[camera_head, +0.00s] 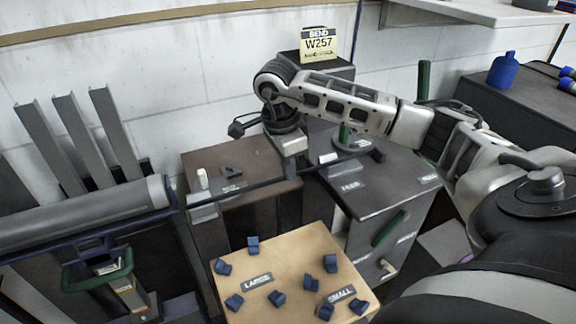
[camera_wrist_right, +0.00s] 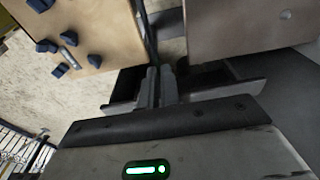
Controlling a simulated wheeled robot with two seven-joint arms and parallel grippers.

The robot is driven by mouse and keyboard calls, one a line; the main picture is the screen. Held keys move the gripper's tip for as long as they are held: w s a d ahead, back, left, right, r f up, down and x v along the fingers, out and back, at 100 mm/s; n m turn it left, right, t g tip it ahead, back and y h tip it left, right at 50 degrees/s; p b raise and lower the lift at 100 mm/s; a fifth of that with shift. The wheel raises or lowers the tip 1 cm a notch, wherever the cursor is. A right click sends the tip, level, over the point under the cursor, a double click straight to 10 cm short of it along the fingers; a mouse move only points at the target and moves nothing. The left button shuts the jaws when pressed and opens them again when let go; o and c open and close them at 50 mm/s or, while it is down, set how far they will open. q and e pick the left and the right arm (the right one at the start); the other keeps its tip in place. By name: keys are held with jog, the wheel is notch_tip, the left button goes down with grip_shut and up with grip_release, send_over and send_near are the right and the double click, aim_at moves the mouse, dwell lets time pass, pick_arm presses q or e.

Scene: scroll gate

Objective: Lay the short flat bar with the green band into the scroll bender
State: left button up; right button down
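My right gripper (camera_head: 292,166) reaches over the dark bench from the right. In the right wrist view its two fingers (camera_wrist_right: 158,86) are close together on a thin dark bar (camera_wrist_right: 148,35). In the head view the dark bar (camera_head: 248,188) runs level across the gap between two brown-grey bench blocks, under the gripper. I cannot make out a green band on it. A dark round fixture with a green upright (camera_head: 362,147), likely the scroll bender, stands on the right block behind the gripper, partly hidden by my arm. My left gripper is not in view.
A tan board (camera_head: 290,262) with several small blue blocks and labels LARGE and SMALL stands in front. A sign (camera_head: 319,43) reading BEND W257 stands behind. Metal channels (camera_head: 118,135) and a grey roller (camera_head: 85,215) are at left. A dark cabinet with a blue bottle (camera_head: 503,70) is at right.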

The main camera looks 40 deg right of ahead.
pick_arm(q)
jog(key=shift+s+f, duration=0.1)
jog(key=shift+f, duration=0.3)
pick_arm(e)
jog(key=shift+f, duration=0.2)
jog(key=c, duration=1.5)
grip_release()
jog(key=shift+c, duration=0.2)
pick_arm(q)
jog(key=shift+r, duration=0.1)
jog(key=p, duration=0.1)
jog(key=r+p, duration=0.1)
jog(key=p, duration=0.1)
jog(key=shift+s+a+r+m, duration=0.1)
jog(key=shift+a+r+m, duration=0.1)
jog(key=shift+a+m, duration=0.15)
pick_arm(e)
notch_tip(320, 180, up, 16)
jog(key=a, duration=0.2)
jog(key=shift+w, duration=0.3)
jog(key=shift+f, duration=0.15)
